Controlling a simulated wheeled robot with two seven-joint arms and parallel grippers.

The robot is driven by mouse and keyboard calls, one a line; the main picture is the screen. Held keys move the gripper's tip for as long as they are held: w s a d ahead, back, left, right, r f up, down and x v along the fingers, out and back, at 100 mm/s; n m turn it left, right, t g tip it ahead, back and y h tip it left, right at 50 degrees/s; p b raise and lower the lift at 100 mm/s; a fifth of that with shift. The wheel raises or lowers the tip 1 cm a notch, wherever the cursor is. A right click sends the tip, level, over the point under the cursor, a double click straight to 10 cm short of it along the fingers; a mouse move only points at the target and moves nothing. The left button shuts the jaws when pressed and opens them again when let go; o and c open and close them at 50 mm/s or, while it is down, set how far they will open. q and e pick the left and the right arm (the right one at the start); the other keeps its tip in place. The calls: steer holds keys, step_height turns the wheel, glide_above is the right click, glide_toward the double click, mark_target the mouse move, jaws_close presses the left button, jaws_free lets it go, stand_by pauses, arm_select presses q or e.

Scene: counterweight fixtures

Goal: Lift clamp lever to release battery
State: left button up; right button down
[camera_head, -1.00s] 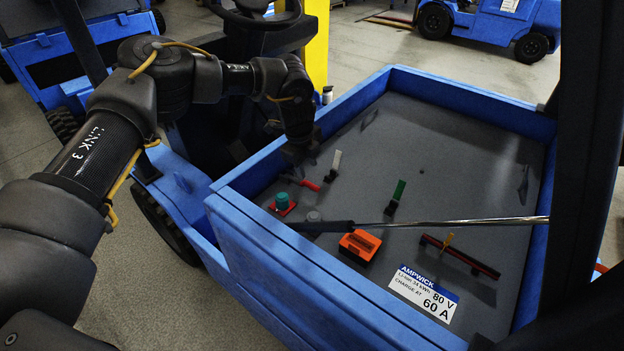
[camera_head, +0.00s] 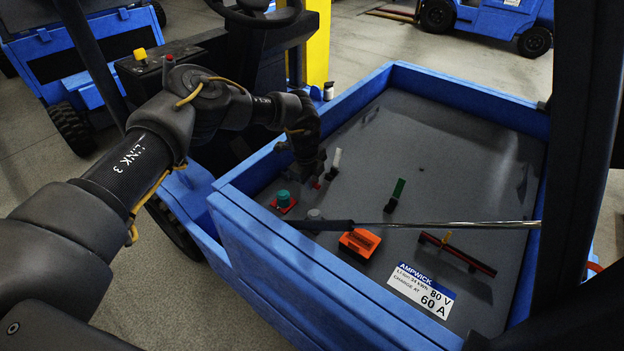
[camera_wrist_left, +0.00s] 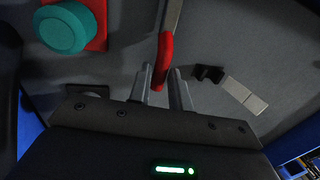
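The lever with a red grip (camera_wrist_left: 165,55) on a grey bar runs between my left gripper's fingertips in the left wrist view. In the head view only a bit of its red (camera_head: 317,185) shows beside my left gripper (camera_head: 318,176), which is low over the dark deck. The left fingers (camera_wrist_left: 162,88) stand apart on either side of the grip; firm contact is not clear. The battery appears to be the dark-topped deck (camera_head: 440,150) with a blue rim and an AMPWICK 80 V label (camera_head: 422,289). My right gripper is out of view.
A teal knob on a red base (camera_head: 284,200), a white-tipped lever (camera_head: 336,160), a green-tipped lever (camera_head: 397,192), an orange connector (camera_head: 360,242) and a red bar with yellow handle (camera_head: 455,252) sit on the deck. A metal rod (camera_head: 440,223) crosses above it.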

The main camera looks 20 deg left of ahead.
arm_select(q)
jaws_close()
steer(key=shift+a+r, duration=0.1)
steer(key=h+b, duration=0.1)
steer(key=a+r+h+b, duration=0.1)
steer(key=shift+w+r+g+h, duration=0.3)
steer(key=shift+g, duration=0.1)
steer(key=a+r+h+b, duration=0.1)
steer(key=b, duration=0.1)
steer(key=a+r+g+h+b, duration=0.1)
steer(key=w+r+h+b, duration=0.1)
steer(key=h+b, duration=0.1)
steer(key=shift+a+r+n+g+b, duration=0.1)
steer(key=shift+a+n+g+b, duration=0.2)
steer(key=shift+a, duration=0.1)
steer(key=shift+o, duration=2.3)
jaws_free()
steer(key=shift+r, duration=0.1)
steer(key=b+v, duration=0.1)
steer(key=v, duration=0.9)
steer(key=shift+a+r, duration=0.25)
steer(key=shift+r, duration=0.05)
